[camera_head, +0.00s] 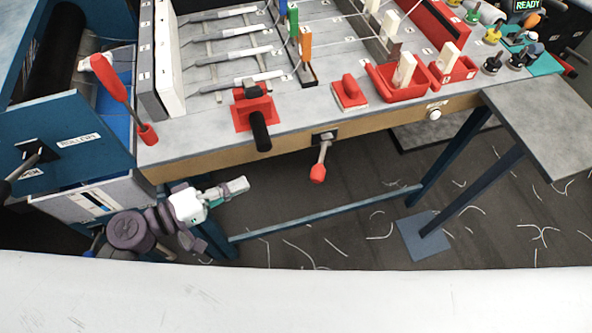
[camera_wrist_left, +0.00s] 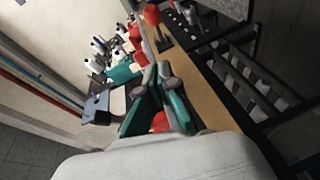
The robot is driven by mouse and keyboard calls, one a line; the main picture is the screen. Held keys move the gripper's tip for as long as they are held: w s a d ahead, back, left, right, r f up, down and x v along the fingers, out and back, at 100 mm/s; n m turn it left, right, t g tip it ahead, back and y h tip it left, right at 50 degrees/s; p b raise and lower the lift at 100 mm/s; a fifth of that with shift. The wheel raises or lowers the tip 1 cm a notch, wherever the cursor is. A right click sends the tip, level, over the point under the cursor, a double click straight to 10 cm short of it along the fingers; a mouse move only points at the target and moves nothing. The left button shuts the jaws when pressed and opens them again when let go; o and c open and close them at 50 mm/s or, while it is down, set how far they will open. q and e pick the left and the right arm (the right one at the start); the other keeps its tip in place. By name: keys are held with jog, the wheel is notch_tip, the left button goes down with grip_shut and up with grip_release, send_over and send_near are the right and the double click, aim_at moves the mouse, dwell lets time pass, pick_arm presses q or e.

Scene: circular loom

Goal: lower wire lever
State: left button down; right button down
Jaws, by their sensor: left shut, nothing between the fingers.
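Several levers show in the head view, and I cannot tell which is the wire lever. One with a red knob (camera_head: 318,172) hangs from a dark bracket on the wooden front edge. A long red lever (camera_head: 112,82) leans at the left corner. A black-handled lever (camera_head: 260,130) sits on a red plate on the tabletop. My left gripper (camera_head: 238,186) is below the front edge, left of the hanging red knob and apart from it. In the left wrist view its fingers (camera_wrist_left: 158,72) are together and empty. A red knob (camera_wrist_left: 152,14) shows beyond them. My right gripper is not in view.
The grey loom table (camera_head: 200,140) carries red bins (camera_head: 395,82), a red block (camera_head: 349,92) and metal rods. A blue panel (camera_head: 70,140) stands at the left. A blue leg and crossbar (camera_head: 330,212) are below. White wire scraps lie on the dark floor.

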pick_arm(q)
jog(key=p, duration=0.5)
send_near(322, 162)
jog(key=w+d, duration=0.2)
jog(key=shift+w+d+f, duration=0.1)
jog(key=shift+d+f, duration=0.35)
jog(key=shift+f, duration=0.15)
jog(key=shift+d, duration=0.15)
